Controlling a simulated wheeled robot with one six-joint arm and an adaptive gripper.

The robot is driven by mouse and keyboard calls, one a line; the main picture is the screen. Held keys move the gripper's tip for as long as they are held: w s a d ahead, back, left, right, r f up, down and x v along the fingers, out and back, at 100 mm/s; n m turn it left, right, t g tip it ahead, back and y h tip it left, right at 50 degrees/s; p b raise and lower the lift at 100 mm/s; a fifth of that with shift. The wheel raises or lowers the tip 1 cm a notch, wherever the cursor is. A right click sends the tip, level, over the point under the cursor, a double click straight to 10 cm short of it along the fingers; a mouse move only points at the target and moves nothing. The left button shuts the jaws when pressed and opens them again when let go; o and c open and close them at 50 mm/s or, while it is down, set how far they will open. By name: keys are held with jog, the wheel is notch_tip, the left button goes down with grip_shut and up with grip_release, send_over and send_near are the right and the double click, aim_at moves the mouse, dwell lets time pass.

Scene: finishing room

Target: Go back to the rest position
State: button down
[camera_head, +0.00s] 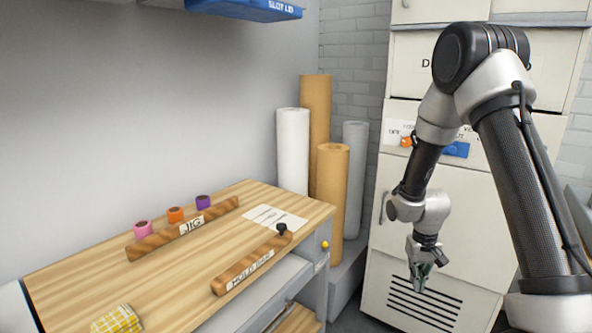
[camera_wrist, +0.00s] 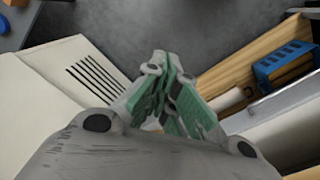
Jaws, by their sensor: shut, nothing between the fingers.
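My gripper (camera_head: 421,276) hangs at the end of my bent arm at the right of the head view, in front of the white cabinet (camera_head: 440,225) with its vent slots. Its fingers point down and it is apart from the workbench. In the wrist view my gripper (camera_wrist: 172,62) shows green finger pads brought together. It is shut and holds nothing. Below the fingertips is grey floor (camera_wrist: 190,25).
The wooden workbench (camera_head: 90,262) at left carries a jig bar (camera_head: 150,245), a hold bar (camera_head: 237,275), pink, orange and purple rolls, a paper sheet (camera_head: 285,221) and a yellow checked cloth (camera_head: 117,320). Tall rolls (camera_head: 332,195) stand behind. A blue crate (camera_wrist: 283,62) shows in the wrist view.

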jog(key=s+r+t, duration=0.2)
jog(key=s+r, duration=1)
jog(key=r, duration=0.4)
jog(key=s+d+r+t, duration=0.1)
jog(key=s+r+t, duration=0.1)
jog(key=s+r, duration=1)
notch_tip(320, 180, up, 5)
jog(key=shift+d+f+y, duration=0.2)
jog(key=shift+d+y, duration=0.05)
jog(key=shift+y, duration=0.05)
jog(key=shift+s, duration=0.1)
